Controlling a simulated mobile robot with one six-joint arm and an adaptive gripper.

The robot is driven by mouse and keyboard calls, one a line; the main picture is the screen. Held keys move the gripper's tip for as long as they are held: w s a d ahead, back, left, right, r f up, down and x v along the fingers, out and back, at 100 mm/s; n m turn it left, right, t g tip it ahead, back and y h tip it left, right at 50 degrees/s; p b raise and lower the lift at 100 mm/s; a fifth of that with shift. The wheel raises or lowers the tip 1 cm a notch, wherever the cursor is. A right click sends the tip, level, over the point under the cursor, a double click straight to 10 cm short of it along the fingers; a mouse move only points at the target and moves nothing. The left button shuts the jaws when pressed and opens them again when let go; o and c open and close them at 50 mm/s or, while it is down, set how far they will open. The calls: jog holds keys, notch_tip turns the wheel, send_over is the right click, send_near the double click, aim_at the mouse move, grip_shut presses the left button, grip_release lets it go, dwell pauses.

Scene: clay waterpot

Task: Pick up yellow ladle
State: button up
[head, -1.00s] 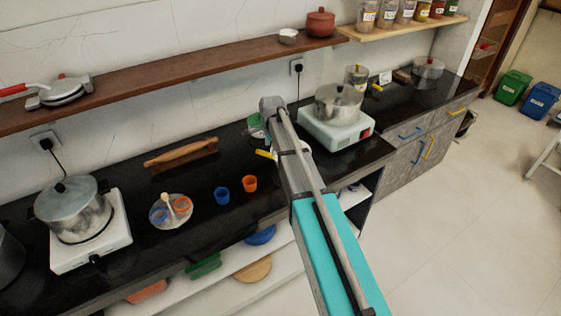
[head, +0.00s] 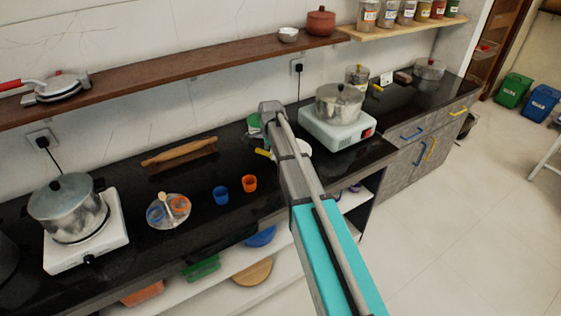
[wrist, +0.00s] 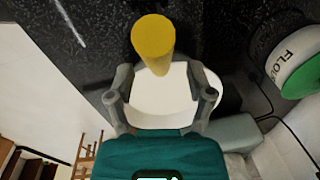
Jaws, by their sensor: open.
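The yellow ladle's handle (wrist: 153,42) shows in the wrist view, its round end toward the camera, just beyond my fingertips. A little of the yellow also shows in the head view (head: 263,153), left of my arm. A white round thing (wrist: 160,108) lies behind and between my fingers; I cannot tell whether it is a bowl or part of the ladle. My gripper (wrist: 160,82) is open, its two fingers apart with nothing clamped between them. In the head view my arm hides the gripper.
A white tub with a green lid (wrist: 300,62), marked with "FLO", is close on the right. The black counter (head: 130,225) bears a stove with a pot (head: 338,105), a blue cup (head: 221,196), an orange cup (head: 249,183) and a plate (head: 168,224). A wooden shelf (head: 180,78) runs above.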

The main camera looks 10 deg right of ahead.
jog(key=shift+w+f+b, duration=0.1)
jog(key=shift+f+b, duration=0.65)
jog(key=shift+f, duration=0.35)
grip_shut()
